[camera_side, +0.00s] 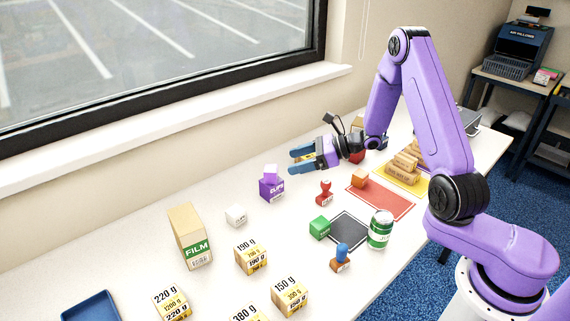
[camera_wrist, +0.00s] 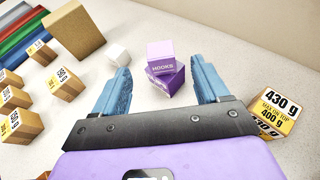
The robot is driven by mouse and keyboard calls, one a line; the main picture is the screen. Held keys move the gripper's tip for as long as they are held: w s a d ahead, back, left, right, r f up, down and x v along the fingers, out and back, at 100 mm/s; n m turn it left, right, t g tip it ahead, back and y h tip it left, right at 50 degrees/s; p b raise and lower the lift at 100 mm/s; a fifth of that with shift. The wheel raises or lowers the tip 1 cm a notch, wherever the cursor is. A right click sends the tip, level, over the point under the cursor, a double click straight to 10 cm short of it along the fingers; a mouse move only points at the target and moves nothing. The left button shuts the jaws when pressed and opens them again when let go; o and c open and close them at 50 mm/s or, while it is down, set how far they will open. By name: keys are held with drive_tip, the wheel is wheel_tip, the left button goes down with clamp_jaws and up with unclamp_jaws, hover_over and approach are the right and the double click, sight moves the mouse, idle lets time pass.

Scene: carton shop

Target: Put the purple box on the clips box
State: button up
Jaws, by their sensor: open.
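A light purple box (camera_side: 270,170) rests on top of a darker purple box with a white label (camera_side: 271,189), left of the table's middle. The lower label looks like CLIPS, but is small. In the wrist view the light purple box (camera_wrist: 160,50) sits turned relative to the darker box (camera_wrist: 168,82) under it, and lettering there reads HOOKS. My gripper (camera_side: 296,161) is open and empty, above and right of the stack in the side view. In the wrist view the stack shows between the blue fingers of my gripper (camera_wrist: 162,78), beyond them and apparently untouched.
A white cube (camera_side: 236,215) and a tall FILM carton (camera_side: 190,237) stand left of the stack. A red stamp (camera_side: 325,193) stands to its right, before a red mat (camera_side: 381,200). Several weight-marked boxes fill the front. A green can (camera_side: 380,230) stands by a dark mat.

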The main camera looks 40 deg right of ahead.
drive_tip(key=shift+s+d+r, duration=0.15)
drive_tip(key=shift+s+d, duration=0.1)
drive_tip(key=shift+s, duration=0.05)
drive_tip(key=s+a+r+n+g, duration=0.3)
drive_tip(key=s+a+n+g, duration=0.3)
drive_tip(key=s+a+n, duration=0.15)
drive_tip(key=s+a+r+n+g, duration=0.3)
drive_tip(key=s+a+n+g, duration=0.35)
drive_tip(key=s+n, duration=0.25)
drive_tip(key=s+d+r+n+t+h, duration=0.1)
drive_tip(key=s+d+n+h, duration=0.3)
drive_tip(key=s+n, duration=0.6)
drive_tip(key=s+d+r+n+t+h, duration=0.2)
drive_tip(key=s+d+n+h, duration=0.2)
drive_tip(key=s+n, duration=0.6)
drive_tip(key=n+h, duration=0.1)
drive_tip(key=n, duration=0.2)
drive_tip(key=shift+d+r, duration=0.2)
drive_tip(key=shift+d, duration=0.15)
